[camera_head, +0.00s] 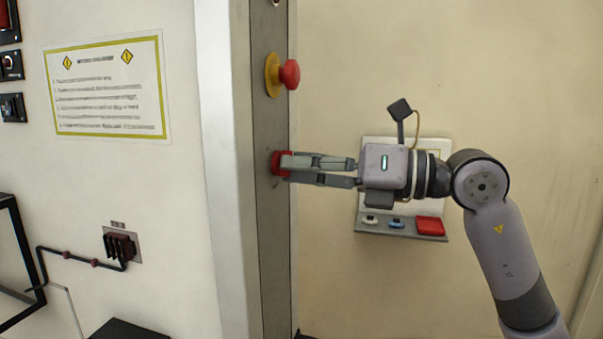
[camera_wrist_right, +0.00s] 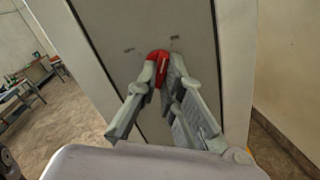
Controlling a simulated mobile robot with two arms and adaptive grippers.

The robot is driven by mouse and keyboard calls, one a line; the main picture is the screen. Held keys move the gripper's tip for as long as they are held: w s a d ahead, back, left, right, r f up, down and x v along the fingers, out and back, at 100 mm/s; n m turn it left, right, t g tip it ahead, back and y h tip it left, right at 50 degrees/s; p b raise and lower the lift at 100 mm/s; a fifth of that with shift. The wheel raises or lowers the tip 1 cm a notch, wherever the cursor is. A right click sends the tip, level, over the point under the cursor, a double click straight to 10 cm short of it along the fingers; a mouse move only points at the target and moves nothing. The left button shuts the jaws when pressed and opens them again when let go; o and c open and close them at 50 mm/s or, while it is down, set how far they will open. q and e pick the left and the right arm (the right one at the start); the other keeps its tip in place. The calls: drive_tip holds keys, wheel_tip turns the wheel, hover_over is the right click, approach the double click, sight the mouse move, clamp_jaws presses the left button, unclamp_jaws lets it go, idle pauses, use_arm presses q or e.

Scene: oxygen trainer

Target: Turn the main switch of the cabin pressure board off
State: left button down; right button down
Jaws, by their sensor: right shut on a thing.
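The main switch (camera_head: 279,163) is a red knob on the narrow grey panel strip (camera_head: 270,220). It also shows in the right wrist view as a red handle (camera_wrist_right: 158,58) between the fingertips. My right gripper (camera_head: 288,165) reaches in from the right and is shut on the red switch. In the right wrist view my gripper's fingers (camera_wrist_right: 161,78) lie on both sides of the handle and partly hide it. Small dark marks, too small to read, flank the handle on the panel. My left gripper is in neither view.
A red mushroom button (camera_head: 290,74) on a yellow base sticks out above the switch. A small shelf (camera_head: 400,228) with red and blue items is on the wall behind my arm. A warning sign (camera_head: 107,88), a dark socket (camera_head: 120,246) and black switches (camera_head: 12,107) are on the left wall.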

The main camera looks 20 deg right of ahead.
drive_tip(key=shift+w+n+b, duration=0.1)
drive_tip(key=shift+n+b, duration=2.9)
drive_tip(key=shift+n, duration=4.4)
drive_tip(key=c, duration=1.7)
unclamp_jaws()
